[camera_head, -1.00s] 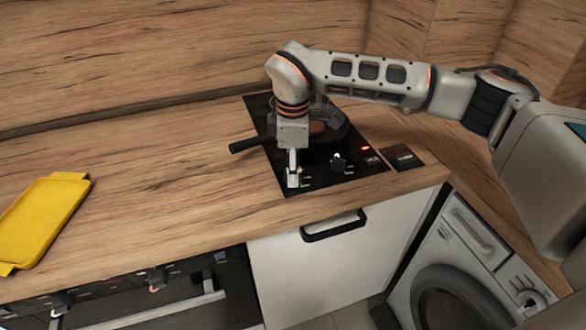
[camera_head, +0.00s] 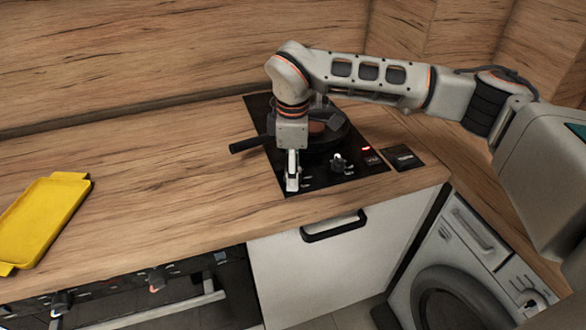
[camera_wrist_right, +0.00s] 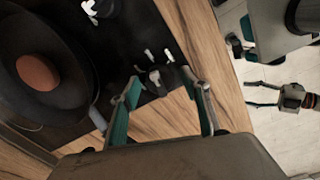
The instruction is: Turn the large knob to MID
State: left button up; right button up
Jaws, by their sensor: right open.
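The black cooktop (camera_head: 318,186) has two control knobs on its front part. One small dark knob with a pale top (camera_head: 338,163) stands clear, right of my right gripper (camera_head: 291,184). In the right wrist view, another dark knob with a pale marker (camera_wrist_right: 155,80) sits ahead of my right gripper (camera_wrist_right: 165,90), between the lines of its two teal-padded fingers. The fingers are apart; I cannot tell whether they touch the knob. Its dial labels are too small to read. My left gripper (camera_wrist_right: 262,95) shows at the right of the wrist view, fingers apart and empty, over the floor.
A dark pan (camera_head: 325,132) with a brown round item stands behind the knobs, its handle (camera_head: 250,145) pointing left. A yellow tray (camera_head: 42,222) lies at the far left. The wooden counter (camera_head: 170,170) between is clear. An oven with knobs (camera_head: 155,280) and a washing machine (camera_head: 460,270) are below.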

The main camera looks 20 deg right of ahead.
notch_tip(320, 180, up, 12)
jog(key=shift+s, duration=0.35)
jog(key=shift+s+a+f, duration=0.1)
dwell(0.4)
